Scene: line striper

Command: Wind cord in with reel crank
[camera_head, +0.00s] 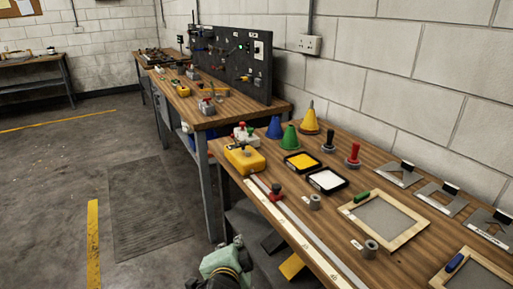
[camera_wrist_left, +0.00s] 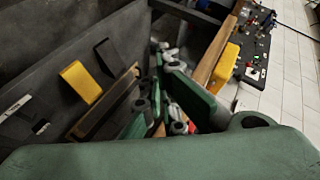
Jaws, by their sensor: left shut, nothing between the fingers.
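A yellow case (camera_head: 245,160) with a small dark part on top sits at the near bench's left end; it may be the reel, but I cannot make out a crank or cord. A yellow block, likely this case, shows in the wrist view (camera_wrist_left: 226,68). My left gripper (camera_head: 236,243), green and black, is low at the bottom of the head view, left of the bench and apart from the case. Its green fingers (camera_wrist_left: 172,95) show in the wrist view, shut and empty. My right gripper is not in view.
A long metal rule (camera_head: 300,228) lies along the bench's front edge, with a red-knobbed piece (camera_head: 276,193) by it. Cones (camera_head: 290,137), ink pads (camera_head: 327,180) and framed screens (camera_head: 385,215) fill the top. A yellow bracket (camera_head: 291,266) is below the edge. The floor at left is clear.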

